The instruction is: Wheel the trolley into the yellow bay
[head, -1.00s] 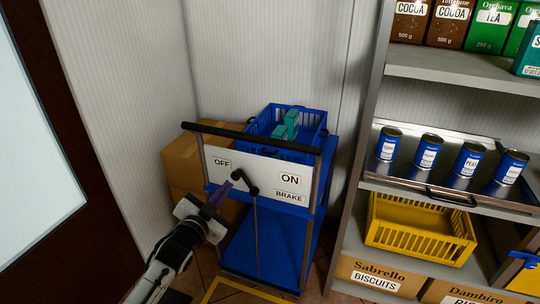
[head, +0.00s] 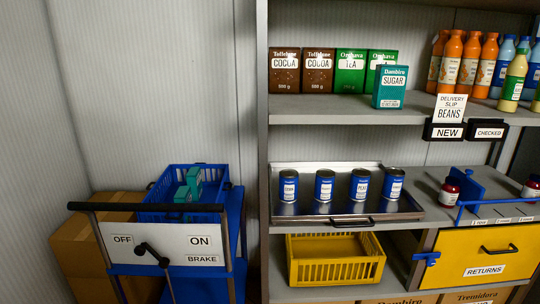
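The blue trolley (head: 239,225) stands at the lower left in the head view, by the wall and left of the shelving. Its black push handle (head: 145,207) runs across the top of a white panel (head: 178,242) marked OFF, ON and BRAKE. A black brake lever (head: 151,254) sits on the panel, its knob end toward OFF. A blue basket (head: 172,192) with teal cartons (head: 188,184) rides on top. The yellow bay does not show now. Neither of my grippers is in the head view.
Cardboard boxes (head: 78,246) stand behind and left of the trolley. The shelving's upright (head: 262,150) is close on its right. The shelves hold cans on a metal tray (head: 420,211), a yellow crate (head: 335,278), cartons and bottles. A yellow RETURNS drawer (head: 484,262) is at the lower right.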

